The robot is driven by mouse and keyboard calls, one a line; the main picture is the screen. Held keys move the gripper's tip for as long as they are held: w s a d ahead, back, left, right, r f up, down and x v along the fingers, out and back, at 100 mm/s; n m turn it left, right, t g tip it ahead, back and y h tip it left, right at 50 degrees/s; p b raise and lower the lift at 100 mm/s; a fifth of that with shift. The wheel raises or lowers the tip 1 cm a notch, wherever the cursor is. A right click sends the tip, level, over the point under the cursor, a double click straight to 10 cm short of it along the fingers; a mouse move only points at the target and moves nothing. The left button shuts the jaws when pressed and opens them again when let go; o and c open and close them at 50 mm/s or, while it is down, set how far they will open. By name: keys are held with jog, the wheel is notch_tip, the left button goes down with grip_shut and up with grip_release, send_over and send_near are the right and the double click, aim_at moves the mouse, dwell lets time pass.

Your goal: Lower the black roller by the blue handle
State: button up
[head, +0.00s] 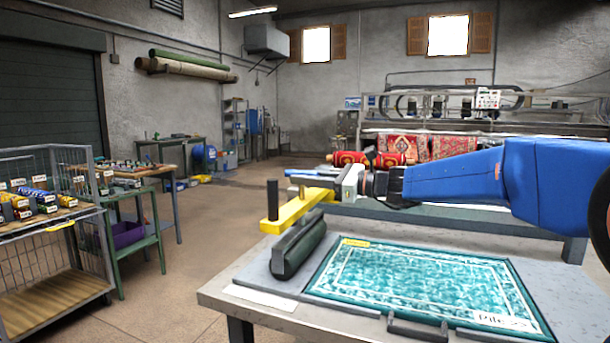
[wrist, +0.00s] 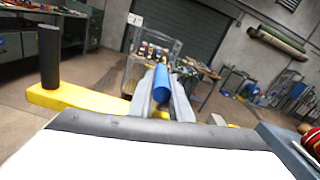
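The black roller (head: 300,247) lies at the left end of the table, beside the teal rug (head: 420,285). A yellow arm (head: 300,209) is above it, with an upright black peg (head: 272,200) at its near end; the yellow arm also shows in the wrist view (wrist: 85,98). The blue handle (wrist: 163,82) is between the two grey fingers of my gripper (wrist: 163,92), which lie close along both its sides. In the head view my gripper (head: 338,187) is at the far end of the yellow arm. The finger contact is small and partly hidden there.
The table (head: 222,290) carries the rug, with a dark bar handle (head: 417,330) at its near edge. Red rollers (head: 370,158) lie behind. A wire cart (head: 50,240) and a green stand (head: 130,225) are to the left. The floor between is clear.

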jog(key=o, duration=0.4)
jog(key=shift+a+f, duration=0.15)
jog(key=shift+f, duration=0.4)
jog(key=shift+r, duration=0.2)
jog(key=shift+s+d+r, duration=0.1)
jog(key=shift+d, duration=0.35)
jog(key=v, duration=1.6)
jog(key=shift+d, duration=0.25)
jog(key=shift+s, duration=0.1)
